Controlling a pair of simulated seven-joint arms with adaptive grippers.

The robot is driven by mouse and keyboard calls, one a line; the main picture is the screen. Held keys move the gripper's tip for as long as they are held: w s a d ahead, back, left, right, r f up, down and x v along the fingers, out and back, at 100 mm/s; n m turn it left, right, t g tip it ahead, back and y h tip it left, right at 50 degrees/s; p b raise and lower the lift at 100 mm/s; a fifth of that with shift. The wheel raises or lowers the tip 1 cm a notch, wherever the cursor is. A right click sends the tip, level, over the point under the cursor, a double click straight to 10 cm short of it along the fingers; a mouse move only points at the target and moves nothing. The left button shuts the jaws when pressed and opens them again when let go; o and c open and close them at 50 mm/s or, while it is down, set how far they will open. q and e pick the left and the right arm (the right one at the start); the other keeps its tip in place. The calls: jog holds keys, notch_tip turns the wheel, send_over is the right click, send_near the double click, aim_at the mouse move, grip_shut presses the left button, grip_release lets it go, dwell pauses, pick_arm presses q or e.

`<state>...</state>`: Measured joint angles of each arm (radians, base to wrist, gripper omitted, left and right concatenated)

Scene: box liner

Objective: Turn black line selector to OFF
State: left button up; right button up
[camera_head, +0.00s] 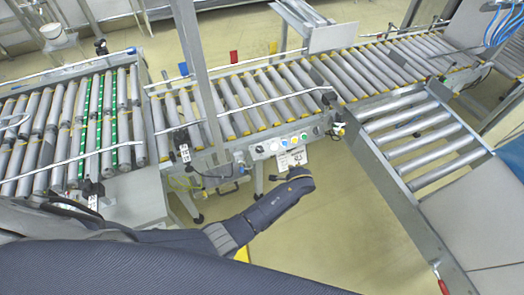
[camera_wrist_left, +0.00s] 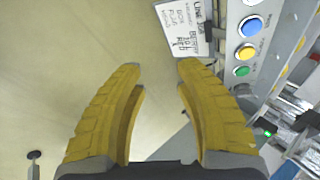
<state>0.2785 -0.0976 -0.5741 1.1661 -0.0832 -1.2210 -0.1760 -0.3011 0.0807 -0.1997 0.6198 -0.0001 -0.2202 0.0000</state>
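The control panel (camera_head: 283,144) is a grey box on the conveyor's front side, with a row of coloured buttons. A small black knob (camera_head: 259,149) at its left end looks like the line selector; its setting is too small to read. It is not visible in the left wrist view. That view shows blue (camera_wrist_left: 251,26), yellow (camera_wrist_left: 246,51) and green (camera_wrist_left: 241,71) buttons on the panel. My left gripper (camera_wrist_left: 160,66) is open and empty, with yellow fingers, apart from the panel. In the head view its arm ends just below the panel. My right gripper is not in view.
A white paper label (camera_wrist_left: 182,25) hangs beside the panel, close to my left fingertips. Roller conveyors (camera_head: 250,95) run behind the panel, and a side roller section (camera_head: 420,140) stands to its right. The floor (camera_head: 345,235) right of my left arm is clear.

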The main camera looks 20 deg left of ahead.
pick_arm(q)
notch_tip(320, 180, up, 8)
jog(key=w+f+m+y, duration=0.1)
jog(key=w+m+y, duration=0.1)
jog(key=m+y, duration=0.2)
jog(key=y, duration=0.3)
send_near(262, 150)
jog(key=shift+h, duration=0.3)
jog(key=x, duration=1)
jog(key=shift+a, duration=0.25)
jog(key=shift+c, duration=0.4)
grip_shut()
